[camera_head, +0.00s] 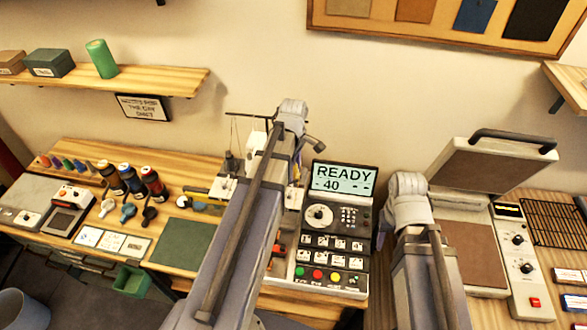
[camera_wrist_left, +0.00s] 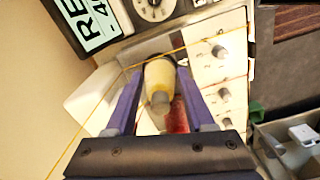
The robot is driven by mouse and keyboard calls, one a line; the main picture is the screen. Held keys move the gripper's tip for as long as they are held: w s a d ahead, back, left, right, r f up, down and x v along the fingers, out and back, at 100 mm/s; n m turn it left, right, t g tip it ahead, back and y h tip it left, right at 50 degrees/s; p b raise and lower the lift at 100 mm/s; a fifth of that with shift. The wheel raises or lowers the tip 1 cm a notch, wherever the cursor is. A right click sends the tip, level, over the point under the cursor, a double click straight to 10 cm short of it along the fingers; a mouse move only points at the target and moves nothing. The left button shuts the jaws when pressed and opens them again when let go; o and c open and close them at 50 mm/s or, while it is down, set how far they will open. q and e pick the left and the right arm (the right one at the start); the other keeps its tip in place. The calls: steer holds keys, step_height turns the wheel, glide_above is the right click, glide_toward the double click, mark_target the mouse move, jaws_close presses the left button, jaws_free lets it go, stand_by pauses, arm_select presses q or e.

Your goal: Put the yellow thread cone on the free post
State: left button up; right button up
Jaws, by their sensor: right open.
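The yellow thread cone (camera_wrist_left: 158,76) shows in the left wrist view with its narrow grey end toward the camera. My left gripper (camera_wrist_left: 160,84) has one purple finger on each side of it, and the tips look closed against its sides. A red thing (camera_wrist_left: 178,116) lies below the cone, partly hidden by the right-hand finger. In the head view my left arm covers the cone and its surroundings. I cannot make out the free post in either view. My right arm shows in the head view, but its jaws are hidden.
A control panel with a READY screen (camera_head: 342,180) stands right of my left arm. A heat press (camera_head: 490,172) stands further right. A thin yellow thread (camera_wrist_left: 98,98) crosses the wrist view.

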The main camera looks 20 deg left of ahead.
arm_select(q)
steer(key=o, duration=0.4)
steer(key=shift+c, duration=0.2)
steer(key=shift+r, duration=0.1)
step_height(320, 180, up, 12)
steer(key=p, duration=1.2)
steer(key=shift+r+p, duration=0.25)
steer(key=shift+p, duration=0.05)
steer(key=s+d+m, duration=0.6)
steer(key=d+m, duration=0.4)
steer(key=s+d+m+y, duration=0.1)
steer(key=s+d+m, duration=0.6)
steer(key=d+m, duration=0.4)
